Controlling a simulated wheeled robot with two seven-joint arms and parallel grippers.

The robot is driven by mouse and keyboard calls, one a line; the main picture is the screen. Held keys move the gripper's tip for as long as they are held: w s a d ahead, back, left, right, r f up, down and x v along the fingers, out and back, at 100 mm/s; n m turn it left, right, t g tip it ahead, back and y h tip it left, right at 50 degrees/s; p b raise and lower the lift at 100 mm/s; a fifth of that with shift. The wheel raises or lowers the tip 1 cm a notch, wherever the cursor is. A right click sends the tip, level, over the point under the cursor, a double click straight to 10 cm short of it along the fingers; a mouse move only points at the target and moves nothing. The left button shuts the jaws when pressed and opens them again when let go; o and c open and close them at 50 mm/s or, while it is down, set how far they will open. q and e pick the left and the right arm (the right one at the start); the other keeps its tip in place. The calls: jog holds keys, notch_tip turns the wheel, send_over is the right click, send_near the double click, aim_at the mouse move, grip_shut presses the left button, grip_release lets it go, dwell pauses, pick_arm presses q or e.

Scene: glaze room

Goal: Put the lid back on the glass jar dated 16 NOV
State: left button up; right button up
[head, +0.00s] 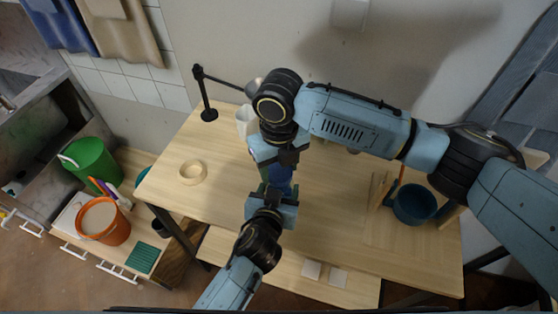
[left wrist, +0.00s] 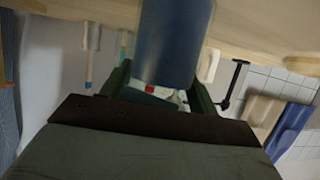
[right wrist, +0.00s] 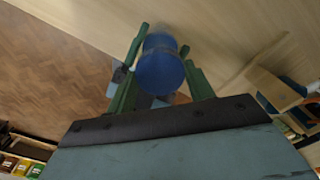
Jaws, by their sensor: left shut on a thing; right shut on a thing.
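A blue glass jar (head: 280,176) shows between my two hands above the table, partly hidden by them. In the left wrist view the jar (left wrist: 174,42) is a smooth blue cylinder between the fingers of my left gripper (left wrist: 158,88), which is shut on it. In the right wrist view a round blue lid (right wrist: 160,72) sits between the fingers of my right gripper (right wrist: 164,66), which is shut on it. A blue body shows just behind the lid; I cannot tell whether they touch. No date can be read.
The wooden table (head: 330,225) has a pale wooden ring (head: 193,172) at left, a black lamp stand (head: 208,112) and a white vessel (head: 243,122) at the back. A dark blue pot (head: 414,204) stands at right. Orange (head: 104,221) and green (head: 88,162) buckets stand left of the table.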

jog(key=shift+f, duration=0.55)
dwell(0.5)
pick_arm(q)
grip_shut()
pick_arm(e)
jog(key=m, duration=1.2)
jog(key=shift+f, duration=0.1)
jog(key=m, duration=0.4)
jog(key=o, duration=1)
